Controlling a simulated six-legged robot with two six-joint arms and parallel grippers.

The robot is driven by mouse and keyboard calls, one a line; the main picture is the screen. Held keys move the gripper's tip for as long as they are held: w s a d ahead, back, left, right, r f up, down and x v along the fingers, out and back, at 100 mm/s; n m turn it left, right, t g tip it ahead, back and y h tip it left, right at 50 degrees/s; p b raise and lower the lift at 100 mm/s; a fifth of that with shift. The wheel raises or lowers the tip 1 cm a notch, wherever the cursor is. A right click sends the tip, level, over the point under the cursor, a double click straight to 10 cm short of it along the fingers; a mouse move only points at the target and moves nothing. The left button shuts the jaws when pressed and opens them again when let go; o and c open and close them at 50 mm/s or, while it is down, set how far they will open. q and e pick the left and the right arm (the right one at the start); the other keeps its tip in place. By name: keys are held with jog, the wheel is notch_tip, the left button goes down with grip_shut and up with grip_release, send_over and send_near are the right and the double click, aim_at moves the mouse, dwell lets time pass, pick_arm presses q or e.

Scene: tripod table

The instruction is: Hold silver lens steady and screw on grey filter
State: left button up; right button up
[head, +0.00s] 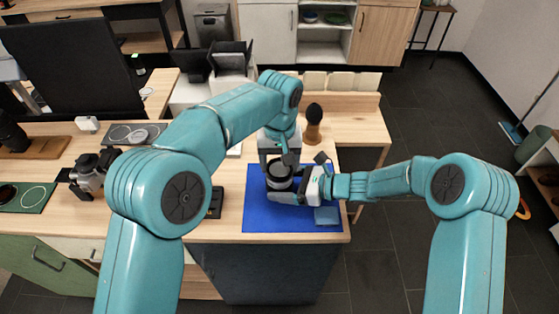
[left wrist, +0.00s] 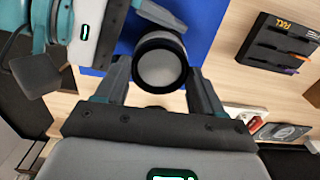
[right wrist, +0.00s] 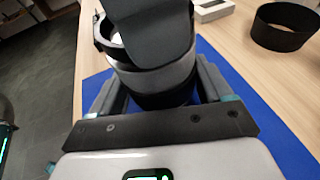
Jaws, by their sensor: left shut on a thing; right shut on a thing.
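The silver lens (right wrist: 158,78), with black bands, stands over the blue mat (head: 257,212). My right gripper (head: 288,192) is shut around its lower part from the right. In the left wrist view, the grey filter (left wrist: 160,66) shows as a light grey disc with a black rim between the fingers of my left gripper (head: 281,160). My left gripper is shut on it from above, at the top of the lens. In the right wrist view a dark part of my left gripper hides the top of the lens, so I cannot tell whether the threads engage.
A black tray with small items (left wrist: 280,45) lies on the wooden table beside the mat. A black ring (right wrist: 285,27) stands on the table. A small blue-grey cloth or pad (head: 326,216) lies on the mat's near right corner. A dark brush-like object (head: 313,120) stands behind the mat.

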pick_arm(q)
jog(key=shift+f, duration=0.4)
dwell(1.5)
jog(key=shift+m, duration=1.2)
jog(key=shift+m, duration=1.2)
jog(key=shift+f, duration=0.1)
jog(key=m, duration=0.3)
